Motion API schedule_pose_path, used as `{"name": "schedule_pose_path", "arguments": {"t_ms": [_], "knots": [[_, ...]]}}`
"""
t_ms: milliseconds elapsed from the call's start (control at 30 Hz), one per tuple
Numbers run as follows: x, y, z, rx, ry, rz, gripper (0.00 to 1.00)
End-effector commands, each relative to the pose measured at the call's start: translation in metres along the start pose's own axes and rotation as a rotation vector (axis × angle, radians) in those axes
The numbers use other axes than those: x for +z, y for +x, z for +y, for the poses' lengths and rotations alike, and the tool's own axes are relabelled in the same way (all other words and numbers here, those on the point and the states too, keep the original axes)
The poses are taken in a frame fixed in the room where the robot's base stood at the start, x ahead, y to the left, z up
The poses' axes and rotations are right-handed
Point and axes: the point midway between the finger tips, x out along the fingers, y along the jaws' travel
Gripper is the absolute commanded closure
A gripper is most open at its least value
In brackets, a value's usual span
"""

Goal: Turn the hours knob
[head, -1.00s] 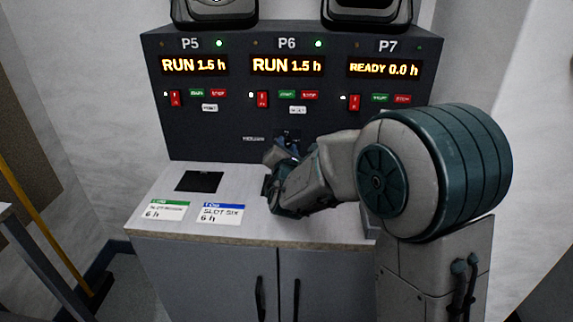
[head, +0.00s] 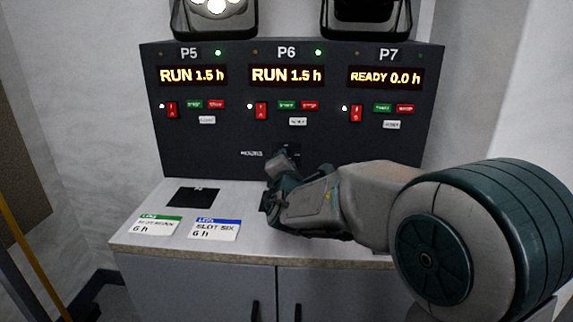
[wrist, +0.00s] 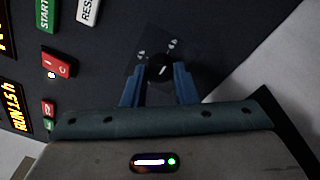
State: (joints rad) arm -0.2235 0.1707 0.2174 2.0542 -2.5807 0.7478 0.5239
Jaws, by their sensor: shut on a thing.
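In the head view my gripper (head: 283,163) reaches the panel just right of the "HOURS" label (head: 252,153) and hides the knob. The P5 display (head: 193,76) and P6 display (head: 287,75) both read RUN 1.5 h. The P7 display (head: 386,77) reads READY 0.0 h.
Each display has a red switch, and green, red and white buttons below it. On the counter (head: 150,245) lie a black pad (head: 193,197), a green-topped card (head: 157,225) and a blue-topped card (head: 215,229) marked SLOT SIX, 6 h. Lamps stand on top of the panel.

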Motion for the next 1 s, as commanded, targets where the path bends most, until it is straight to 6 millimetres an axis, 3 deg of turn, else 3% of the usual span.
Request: {"name": "schedule_pose_path", "arguments": {"t_ms": [167, 200, 267, 300, 667, 767, 1000], "knots": [[-0.002, 0.0, 0.0, 0.0, 0.0, 0.003, 0.97], [-0.002, 0.0, 0.0, 0.0, 0.0, 0.004, 0.72], [-0.002, 0.0, 0.0, 0.0, 0.0, 0.003, 0.55], [-0.001, 0.0, 0.0, 0.0, 0.0, 0.003, 0.53], [0.0, -0.006, 0.0, 0.0, -0.001, 0.0, 0.53], [0.001, -0.018, 0.001, 0.001, -0.001, -0.001, 0.53], [0.001, -0.069, 0.002, 0.002, 0.0, 0.001, 0.53]]}}
